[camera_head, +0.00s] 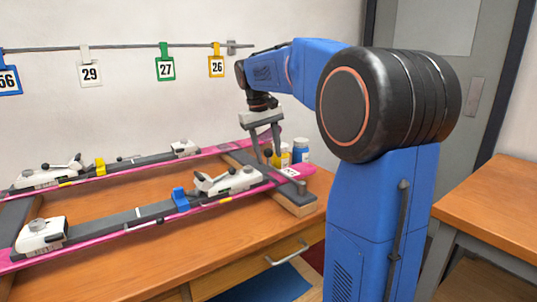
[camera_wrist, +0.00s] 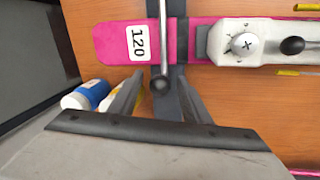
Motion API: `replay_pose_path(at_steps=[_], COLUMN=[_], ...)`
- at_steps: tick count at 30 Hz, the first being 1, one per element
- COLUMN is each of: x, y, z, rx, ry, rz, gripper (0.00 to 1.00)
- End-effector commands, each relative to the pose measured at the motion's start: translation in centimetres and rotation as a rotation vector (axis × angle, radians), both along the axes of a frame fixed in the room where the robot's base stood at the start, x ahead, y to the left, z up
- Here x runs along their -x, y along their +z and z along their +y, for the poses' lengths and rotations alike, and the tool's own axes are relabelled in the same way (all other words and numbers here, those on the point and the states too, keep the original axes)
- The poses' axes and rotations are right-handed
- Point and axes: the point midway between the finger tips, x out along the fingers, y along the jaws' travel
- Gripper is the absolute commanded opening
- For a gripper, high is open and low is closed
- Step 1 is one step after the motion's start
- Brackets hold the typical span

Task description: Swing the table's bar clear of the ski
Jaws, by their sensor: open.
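The bar (camera_wrist: 164,35) is a thin metal rod with a dark round knob (camera_wrist: 160,85). In the wrist view it lies across the pink ski (camera_wrist: 110,45), just right of the white 120 label. In the head view the near pink ski (camera_head: 220,200) lies on the dark frame of the table (camera_head: 240,158), and the knob (camera_head: 267,153) stands past its far edge. My gripper (camera_head: 266,155) is open and points down, with a finger on either side of the knob. It also shows in the wrist view (camera_wrist: 162,78). I cannot tell whether either finger touches the knob.
A white bottle with a blue part (camera_head: 301,151) and a yellow one (camera_head: 282,158) stand close beside my gripper. White bindings (camera_head: 230,181) are on the near ski. A second pink ski (camera_head: 100,180) lies behind. Numbered tags (camera_head: 165,68) hang from a wall rail.

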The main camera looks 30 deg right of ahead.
Motion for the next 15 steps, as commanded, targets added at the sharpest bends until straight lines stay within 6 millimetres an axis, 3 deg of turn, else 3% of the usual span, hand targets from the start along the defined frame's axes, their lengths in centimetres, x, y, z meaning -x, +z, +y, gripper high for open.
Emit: replay_pose_path(at_steps=[12,15], x=[0.02,0.02], y=[-0.72,-0.71], z=[-0.13,-0.13], rx=[0.0,0.0], ry=[0.0,0.0], rz=[-0.001,0.0], gripper=[0.43,0.2])
